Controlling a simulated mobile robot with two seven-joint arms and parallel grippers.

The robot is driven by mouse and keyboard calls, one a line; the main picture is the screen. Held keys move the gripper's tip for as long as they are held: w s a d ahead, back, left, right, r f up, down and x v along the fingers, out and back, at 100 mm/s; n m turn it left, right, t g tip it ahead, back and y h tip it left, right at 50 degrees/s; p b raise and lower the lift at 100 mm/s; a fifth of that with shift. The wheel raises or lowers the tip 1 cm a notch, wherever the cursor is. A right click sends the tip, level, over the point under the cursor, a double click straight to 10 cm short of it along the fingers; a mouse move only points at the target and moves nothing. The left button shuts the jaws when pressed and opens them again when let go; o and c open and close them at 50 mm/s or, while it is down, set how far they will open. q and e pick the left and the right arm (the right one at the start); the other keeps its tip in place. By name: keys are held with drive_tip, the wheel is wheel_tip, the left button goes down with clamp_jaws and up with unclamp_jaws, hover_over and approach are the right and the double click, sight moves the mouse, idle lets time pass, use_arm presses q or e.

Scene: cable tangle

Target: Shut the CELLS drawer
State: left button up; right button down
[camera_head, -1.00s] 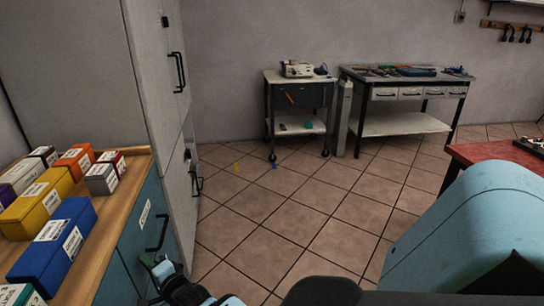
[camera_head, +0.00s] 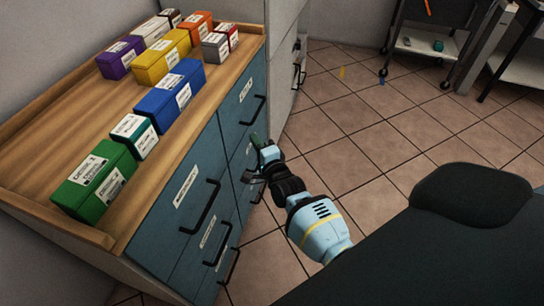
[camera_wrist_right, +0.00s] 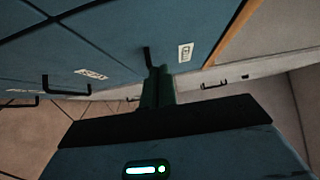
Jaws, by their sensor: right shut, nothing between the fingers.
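The blue drawer cabinet (camera_head: 165,240) stands at the left under a wooden top. Its drawer fronts have black handles and white labels too small to read, so I cannot tell which is the CELLS drawer. None clearly stands out from the front. My right gripper (camera_head: 259,146) is shut and empty, close to the drawer fronts in the right column, just below the upper right drawer (camera_head: 235,108). In the right wrist view the shut fingers (camera_wrist_right: 158,78) point at the blue fronts beside a black handle; I cannot tell whether they touch. My left gripper is not in view.
Several coloured labelled boxes, such as a blue box (camera_head: 168,95) and a green box (camera_head: 95,188), stand on the wooden top (camera_head: 60,150). A grey cabinet (camera_head: 284,60) adjoins the far end. The tiled floor (camera_head: 370,130) to the right is mostly clear, with a cart beyond.

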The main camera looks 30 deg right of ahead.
use_arm(q)
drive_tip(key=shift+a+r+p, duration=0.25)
drive_tip(key=shift+p, duration=0.1)
use_arm(e)
drive_tip(key=s, duration=0.7)
drive_tip(key=shift+a, duration=0.35)
